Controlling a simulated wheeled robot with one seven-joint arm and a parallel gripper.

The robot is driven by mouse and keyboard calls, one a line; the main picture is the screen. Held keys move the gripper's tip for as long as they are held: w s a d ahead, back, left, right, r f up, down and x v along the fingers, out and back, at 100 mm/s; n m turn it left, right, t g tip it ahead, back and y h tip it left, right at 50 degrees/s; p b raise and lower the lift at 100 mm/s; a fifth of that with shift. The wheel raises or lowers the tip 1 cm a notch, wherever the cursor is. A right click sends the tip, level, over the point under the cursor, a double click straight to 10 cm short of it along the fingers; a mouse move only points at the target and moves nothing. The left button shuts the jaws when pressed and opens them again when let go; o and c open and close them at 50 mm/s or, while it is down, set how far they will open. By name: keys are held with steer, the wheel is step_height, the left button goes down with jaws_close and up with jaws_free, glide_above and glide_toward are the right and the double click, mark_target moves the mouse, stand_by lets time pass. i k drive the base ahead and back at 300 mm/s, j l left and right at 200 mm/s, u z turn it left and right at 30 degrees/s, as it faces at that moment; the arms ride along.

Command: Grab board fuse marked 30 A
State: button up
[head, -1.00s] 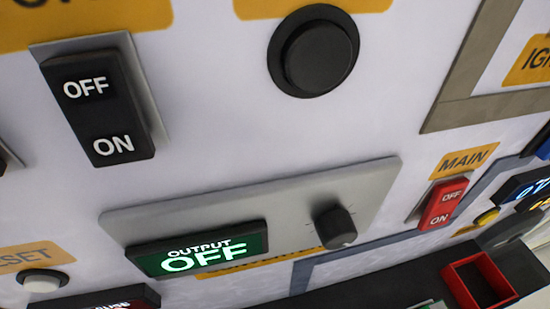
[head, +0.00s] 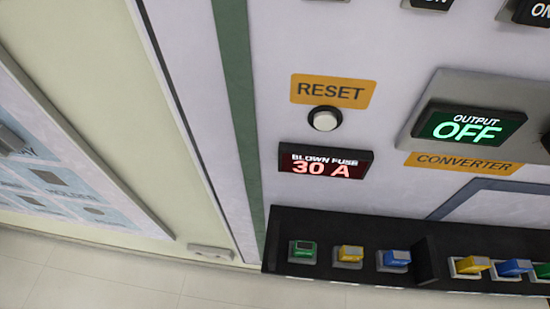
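Small board fuses sit in a row in a dark ledge (head: 345,222) at the foot of the panel. On the left part are a green fuse (head: 303,249), a yellow fuse (head: 350,254) and a blue fuse (head: 396,258). Past a dark divider are another yellow fuse (head: 471,265), another blue fuse (head: 513,268) and a green one (head: 545,271) cut by the right edge. Their ratings are too small to read. A display (head: 325,163) above reads BLOWN FUSE 30 A in red. My gripper is not in view.
A white RESET button (head: 324,119) is above the display. A green OUTPUT OFF display (head: 468,127) is on the right. Another panel (head: 60,150) stands at the left, with pale wall between. Tiled floor (head: 120,280) is clear below.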

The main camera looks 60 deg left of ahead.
mark_target(301, 249)
steer(key=l+u, duration=0.1)
steer(key=u, duration=0.3)
steer(key=l+u, duration=0.1)
steer(key=u, duration=0.3)
steer(key=l+u, duration=0.15)
steer(key=u, duration=0.2)
steer(key=l+u, duration=0.1)
steer(key=u, duration=0.3)
steer(key=k+l, duration=0.1)
steer(key=l, duration=0.3)
steer(key=l+u, duration=0.1)
steer(key=l, duration=0.25)
steer(key=k+l, duration=0.3)
